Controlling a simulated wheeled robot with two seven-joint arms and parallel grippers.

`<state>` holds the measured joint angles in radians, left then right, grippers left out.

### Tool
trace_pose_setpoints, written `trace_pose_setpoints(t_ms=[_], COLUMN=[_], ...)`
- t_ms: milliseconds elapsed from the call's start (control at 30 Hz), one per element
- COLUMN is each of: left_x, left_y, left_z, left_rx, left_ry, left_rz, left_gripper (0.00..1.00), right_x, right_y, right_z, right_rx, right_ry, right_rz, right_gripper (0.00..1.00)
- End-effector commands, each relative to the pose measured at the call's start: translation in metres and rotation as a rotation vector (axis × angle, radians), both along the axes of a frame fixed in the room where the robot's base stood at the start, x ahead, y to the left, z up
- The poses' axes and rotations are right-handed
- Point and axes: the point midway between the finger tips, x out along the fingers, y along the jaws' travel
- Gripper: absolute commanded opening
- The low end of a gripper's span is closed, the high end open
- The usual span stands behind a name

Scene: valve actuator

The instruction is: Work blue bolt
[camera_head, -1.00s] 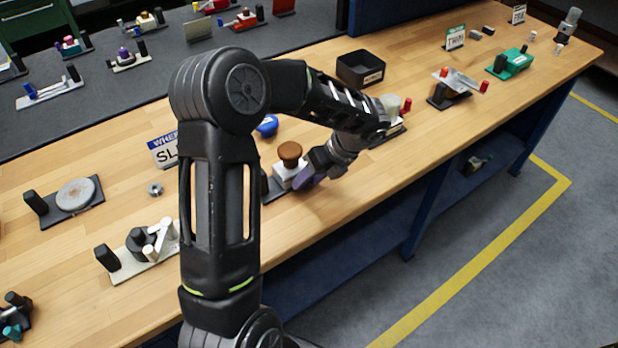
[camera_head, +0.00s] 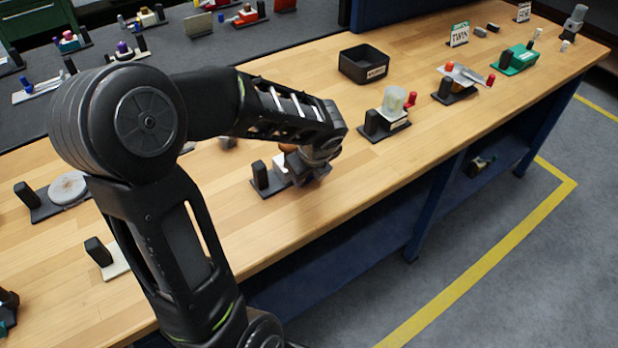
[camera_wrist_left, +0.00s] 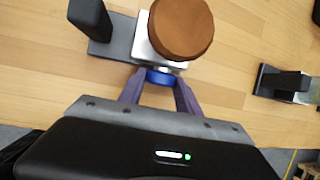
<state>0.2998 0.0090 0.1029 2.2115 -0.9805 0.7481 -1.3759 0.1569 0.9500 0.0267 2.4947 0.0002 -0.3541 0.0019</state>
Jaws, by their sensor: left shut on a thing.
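The blue bolt (camera_wrist_left: 161,77) sits at the near side of a white block (camera_wrist_left: 146,48) on a dark base plate (camera_wrist_left: 118,40). A round brown knob (camera_wrist_left: 181,27) tops the block. My left gripper (camera_wrist_left: 160,88) has its purple fingers on both sides of the blue bolt and is shut on it. In the head view, my left gripper (camera_head: 313,174) is at the front right of this fixture's base (camera_head: 268,186). The arm hides most of the knob and the bolt there. My right gripper is not in view.
A black upright post (camera_wrist_left: 90,18) stands on the same base, left of the block. A fixture with a pale cup (camera_head: 393,101) stands to the right, and a black bin (camera_head: 364,64) behind it. Bare wood lies in front of the cup fixture.

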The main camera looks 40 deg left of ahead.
Motion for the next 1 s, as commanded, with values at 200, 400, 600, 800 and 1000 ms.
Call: trace_pose_setpoints(t_ms=[200,400,600,800,1000], left_x=[-0.0017,-0.0021,-0.0020,-0.0020,-0.0020], left_y=[0.0011,0.0009,0.0008,0.0009,0.0008], left_z=[-0.0017,-0.0004,0.0001,0.0000,-0.0002], left_rx=[-0.028,-0.038,-0.039,-0.039,-0.039], left_ry=[-0.102,-0.134,-0.137,-0.136,-0.135], left_rz=[0.001,0.000,0.000,0.000,0.000], left_gripper=[0.00,0.00,0.00,0.45,0.49], right_x=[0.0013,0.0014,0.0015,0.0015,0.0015], right_y=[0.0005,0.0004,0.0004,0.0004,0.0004], right_z=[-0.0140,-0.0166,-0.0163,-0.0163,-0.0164], right_rx=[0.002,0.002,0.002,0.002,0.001], right_ry=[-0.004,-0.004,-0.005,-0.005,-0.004], right_rz=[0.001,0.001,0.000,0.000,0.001], right_gripper=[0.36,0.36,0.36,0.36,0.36])
